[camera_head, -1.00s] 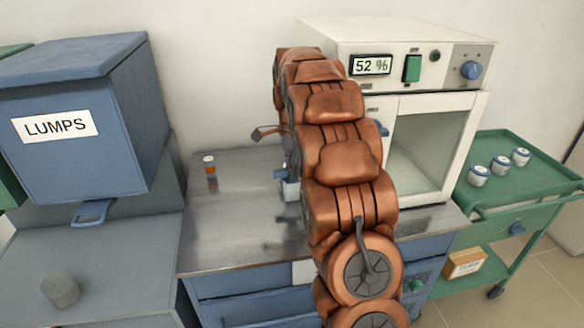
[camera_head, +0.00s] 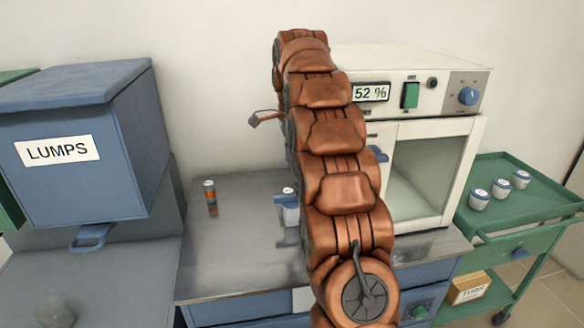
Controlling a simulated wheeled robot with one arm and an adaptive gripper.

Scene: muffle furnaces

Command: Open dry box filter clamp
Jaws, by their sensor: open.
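The white dry box (camera_head: 445,85), with a 52 % display (camera_head: 371,92), stands on the metal bench right of centre. My copper arm covers its left side. A blue latch or knob (camera_head: 380,153) shows on the front beside the arm. I cannot make out the filter clamp; it may be behind my arm. A small dark finger-like part of my gripper (camera_head: 265,117) sticks out left of the arm, above the bench and near the back wall. The rest of the gripper is hidden. It looks open, with nothing seen in it.
A blue-and-white container (camera_head: 288,209) stands close left of my arm. The blue LUMPS bin (camera_head: 90,185) is at left. A green trolley (camera_head: 540,208) with three small jars is at right.

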